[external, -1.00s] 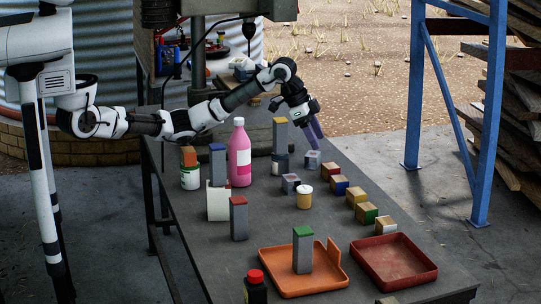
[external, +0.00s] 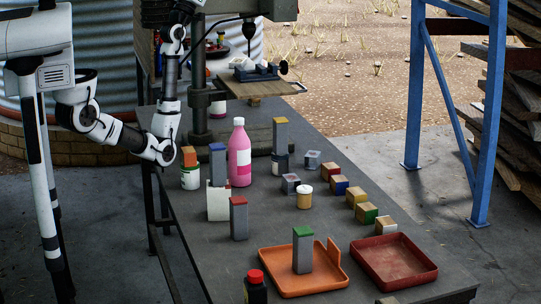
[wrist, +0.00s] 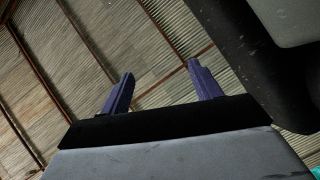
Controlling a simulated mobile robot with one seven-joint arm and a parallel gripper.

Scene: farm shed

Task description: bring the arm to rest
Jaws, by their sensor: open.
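My gripper (wrist: 160,92) shows in the wrist view with its two purple fingers well apart and nothing between them. Behind the fingers is the corrugated shed roof. In the external view my arm is folded upward at the left, by the drill press column, and the gripper end runs out of the top of the picture or is hidden there. The arm is clear of the blocks and bottles on the table (external: 345,228).
A pink bottle (external: 239,153), an orange tray (external: 275,283), a red tray (external: 394,262) and several small blocks stand on the table. The drill press (external: 197,100) stands close beside my arm. A blue steel frame (external: 413,90) is at the right.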

